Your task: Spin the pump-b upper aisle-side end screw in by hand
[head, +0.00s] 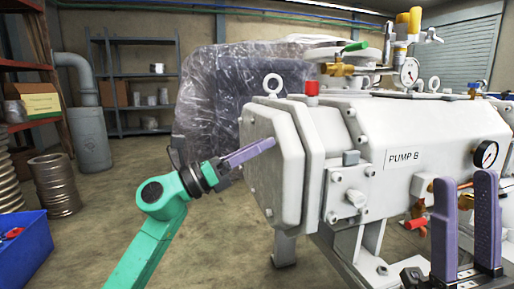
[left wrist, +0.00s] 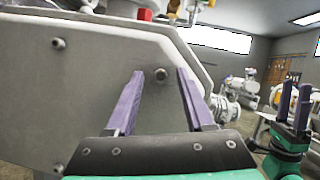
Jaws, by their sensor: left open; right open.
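Pump B (head: 405,140) is a pale grey machine with its name on its side; its end plate (head: 262,185) faces left. My left gripper (head: 250,152) is at the upper part of this plate, and its fingers hide what lies behind them. Another screw (left wrist: 58,44) sits at upper left. My right gripper (head: 472,185) is open and empty in front of the pump's side.
A plastic-wrapped machine (head: 215,95) stands behind the pump. A red cap (head: 312,88) and lifting eye (head: 272,84) top the pump end. A blue bin (head: 22,255) is at lower left.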

